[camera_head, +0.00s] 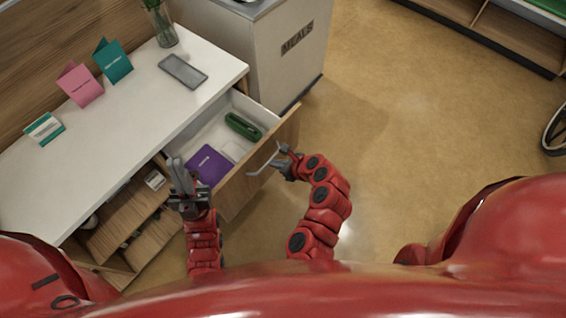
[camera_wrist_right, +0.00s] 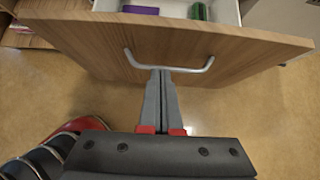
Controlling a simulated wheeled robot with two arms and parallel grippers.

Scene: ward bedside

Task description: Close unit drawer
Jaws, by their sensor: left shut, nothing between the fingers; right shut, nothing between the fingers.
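The unit drawer (camera_head: 257,165) stands pulled out from the bedside unit (camera_head: 215,70), its wooden front facing the open floor. Inside it lie a purple item (camera_head: 208,165), a green case (camera_head: 242,126) and a white item (camera_head: 235,150). My right gripper (camera_head: 281,155) is shut and empty at the drawer front by the handle. In the right wrist view its fingers (camera_wrist_right: 160,78) point at the front just below the grey handle (camera_wrist_right: 168,66); I cannot tell whether they touch.
A pink card (camera_head: 80,84), a teal card (camera_head: 114,61), a small box (camera_head: 44,129), a grey phone-like slab (camera_head: 183,71) and a vase (camera_head: 161,25) stand or lie on the unit top. A meals cart (camera_head: 290,60) stands beside the unit.

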